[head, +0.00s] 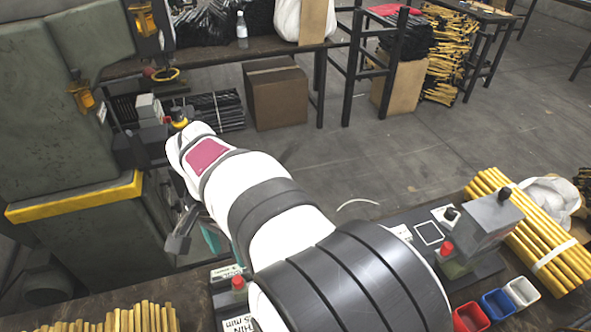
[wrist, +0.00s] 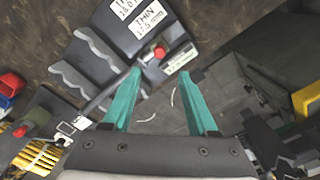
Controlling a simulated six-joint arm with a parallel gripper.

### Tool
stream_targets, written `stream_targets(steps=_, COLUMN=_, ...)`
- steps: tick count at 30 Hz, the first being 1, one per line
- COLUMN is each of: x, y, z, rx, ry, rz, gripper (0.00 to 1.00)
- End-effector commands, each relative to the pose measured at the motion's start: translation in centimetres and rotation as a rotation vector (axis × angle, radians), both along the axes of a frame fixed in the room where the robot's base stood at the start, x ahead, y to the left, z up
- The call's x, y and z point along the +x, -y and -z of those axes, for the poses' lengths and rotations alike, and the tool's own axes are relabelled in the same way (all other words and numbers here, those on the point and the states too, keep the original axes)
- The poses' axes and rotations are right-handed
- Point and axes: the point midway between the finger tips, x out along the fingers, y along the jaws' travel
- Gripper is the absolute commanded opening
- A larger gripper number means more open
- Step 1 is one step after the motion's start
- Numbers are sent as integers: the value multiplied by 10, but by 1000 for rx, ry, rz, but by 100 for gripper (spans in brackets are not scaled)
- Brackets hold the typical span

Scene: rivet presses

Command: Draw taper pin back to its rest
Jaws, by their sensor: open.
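My gripper (wrist: 161,75) is open, its two teal fingers apart with nothing between them. In the head view a bit of teal finger (head: 210,238) shows beside my arm, which hides most of the gripper. A red knob (wrist: 160,50) on a dark fixture (wrist: 115,75) lies just beyond the fingertips in the wrist view, apart from them. The fixture has white labels, one reading THIN (wrist: 149,17). In the head view a red knob (head: 238,283) stands by a similar label. I cannot make out for certain which part is the taper pin.
A second grey unit (head: 485,222) with a red knob stands at right, near red, blue and white bins (head: 497,304) and bundled yellow rods (head: 540,235). A large green machine (head: 60,100) with a yellow edge stands at left. Open floor lies beyond my arm.

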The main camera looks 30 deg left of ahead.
Motion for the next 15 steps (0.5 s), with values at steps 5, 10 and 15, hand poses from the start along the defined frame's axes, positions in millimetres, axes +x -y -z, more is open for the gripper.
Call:
stream_targets(steps=5, x=0, y=2, z=55, rx=-5, ry=-3, rz=0, gripper=59)
stream_targets(steps=10, x=0, y=1, z=91, rx=-2, ry=-3, rz=1, gripper=59)
stream_targets(steps=15, x=0, y=1, z=106, rx=0, ry=-1, rz=1, gripper=59)
